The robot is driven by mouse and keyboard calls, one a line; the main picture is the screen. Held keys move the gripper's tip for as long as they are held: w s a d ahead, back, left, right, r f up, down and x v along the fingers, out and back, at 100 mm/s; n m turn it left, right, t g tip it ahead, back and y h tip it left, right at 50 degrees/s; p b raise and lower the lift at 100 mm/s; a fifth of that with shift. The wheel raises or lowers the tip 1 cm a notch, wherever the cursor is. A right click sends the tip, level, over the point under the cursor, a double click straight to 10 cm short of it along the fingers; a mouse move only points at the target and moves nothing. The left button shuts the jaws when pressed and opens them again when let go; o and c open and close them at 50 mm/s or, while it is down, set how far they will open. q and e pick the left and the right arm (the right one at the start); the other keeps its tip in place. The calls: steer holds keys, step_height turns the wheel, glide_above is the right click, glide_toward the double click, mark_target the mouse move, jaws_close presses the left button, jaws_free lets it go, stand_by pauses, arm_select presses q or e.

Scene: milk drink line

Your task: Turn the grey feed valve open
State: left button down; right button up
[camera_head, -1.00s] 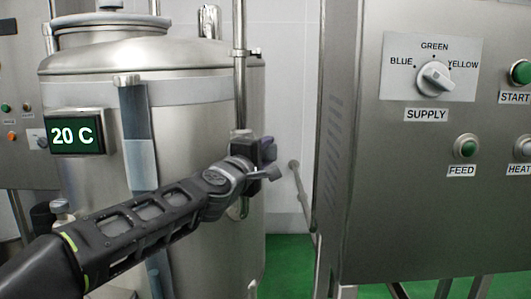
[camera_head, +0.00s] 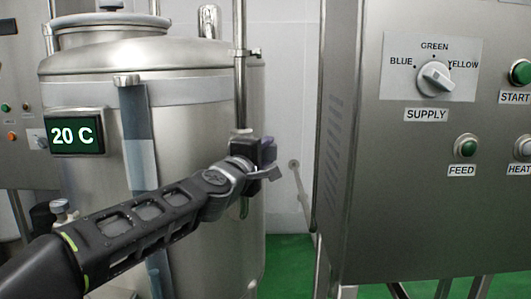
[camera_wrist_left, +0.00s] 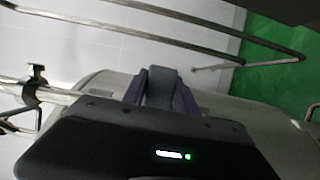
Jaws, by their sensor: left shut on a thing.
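My left gripper (camera_head: 267,151) is at the foot of the thin upright pipe (camera_head: 239,85), in front of the steel tank (camera_head: 205,135). In the left wrist view its dark fingers (camera_wrist_left: 161,84) are shut with a grey piece between them, which looks like the grey feed valve's handle (camera_wrist_left: 163,90). In the head view the gripper and wrist cover most of the valve, so its handle angle cannot be read. My right gripper is in neither view.
A steel control cabinet (camera_head: 350,170) stands at the right, with a SUPPLY selector (camera_head: 434,79) and a green FEED button (camera_head: 466,147). A display (camera_head: 76,134) on the tank reads 20 C. Green floor (camera_head: 285,262) shows between tank and cabinet.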

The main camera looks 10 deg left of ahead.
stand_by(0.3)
